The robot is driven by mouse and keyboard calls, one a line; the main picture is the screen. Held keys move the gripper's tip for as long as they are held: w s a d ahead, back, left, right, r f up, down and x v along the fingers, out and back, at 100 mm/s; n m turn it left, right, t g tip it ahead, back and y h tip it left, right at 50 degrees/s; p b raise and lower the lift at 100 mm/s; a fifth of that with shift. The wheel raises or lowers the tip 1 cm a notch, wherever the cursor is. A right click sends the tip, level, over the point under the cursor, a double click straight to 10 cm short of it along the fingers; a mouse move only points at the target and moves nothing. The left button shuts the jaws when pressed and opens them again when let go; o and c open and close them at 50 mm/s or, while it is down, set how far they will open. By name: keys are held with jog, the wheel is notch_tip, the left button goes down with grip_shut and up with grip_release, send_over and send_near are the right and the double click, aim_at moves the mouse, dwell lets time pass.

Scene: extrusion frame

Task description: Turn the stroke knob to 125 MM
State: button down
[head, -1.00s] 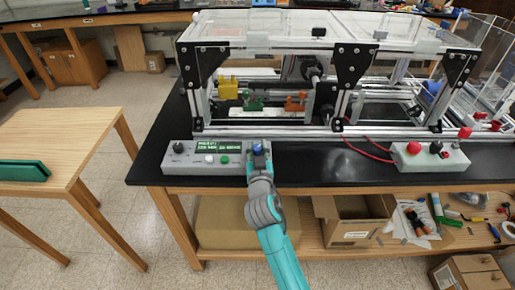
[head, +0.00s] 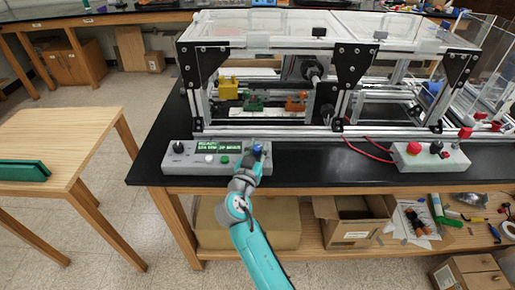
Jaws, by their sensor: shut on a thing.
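A grey control box (head: 186,161) stands at the front edge of the black bench. It has a black knob (head: 178,147) at its left, a small green-lit display (head: 219,147), a white button (head: 210,159) and a green button (head: 225,160). The display's upper line seems to read READY; its lower line is too small to read surely. My gripper (head: 252,156) reaches down to the box's right end, shut on a knob there. A blue part (head: 257,148) shows at the fingertips; the knob's pointer and marks are hidden.
Behind the box stands the extrusion frame (head: 270,131) with yellow (head: 228,90), green and orange blocks inside. A second box (head: 430,160) with a red button lies to the right, joined by red cables. A wooden table (head: 70,135) stands left.

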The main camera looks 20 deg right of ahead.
jog(key=c, duration=0.8)
grip_release()
jog(key=v, duration=1.2)
jog(key=shift+f, duration=0.1)
jog(key=s+d+f+n+g+y, duration=0.15)
jog(key=s+f+n+y, duration=0.25)
jog(key=s+f, duration=0.55)
jog(key=s+d+f+n+t+y, duration=0.1)
jog(key=s+d+f+n+y, duration=0.25)
jog(key=s+f, duration=0.6)
jog(key=s+r, duration=0.3)
jog(key=s, duration=0.5)
jog(key=s+d+r+y, duration=0.1)
jog(key=s+r, duration=0.3)
jog(key=s, duration=0.4)
jog(key=s+r+m+y, duration=0.1)
jog(key=s+r, duration=0.3)
jog(key=s, duration=0.5)
jog(key=shift+d+r, duration=0.1)
jog(key=shift+d, duration=0.25)
